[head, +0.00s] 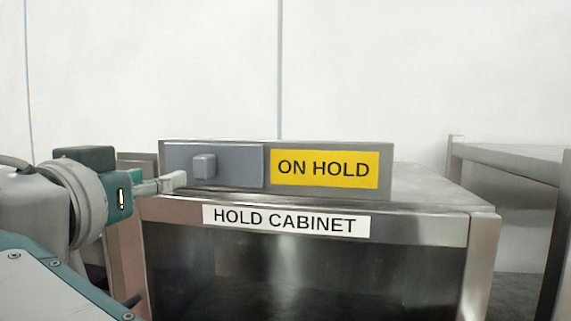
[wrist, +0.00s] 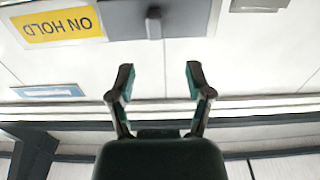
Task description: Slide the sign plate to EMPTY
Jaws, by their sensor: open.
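The grey sign plate (head: 235,166) covers the left half of the sign box in the head view. A small square knob (head: 204,167) stands out from it. The yellow ON HOLD panel (head: 325,169) is uncovered on the right; whatever lies behind the plate is hidden. My gripper (head: 174,182) is at the box's left end, just left of the knob and slightly lower. In the wrist view, which is upside down, my gripper (wrist: 160,75) is open and empty. The knob (wrist: 153,23) shows beyond the fingertips, roughly between them and apart from them.
The sign box sits on the steel hold cabinet (head: 420,229), which bears a white HOLD CABINET label (head: 286,221) below the sign. Another steel table (head: 510,152) stands at the right. A plain white wall is behind. The space in front of the ON HOLD panel is clear.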

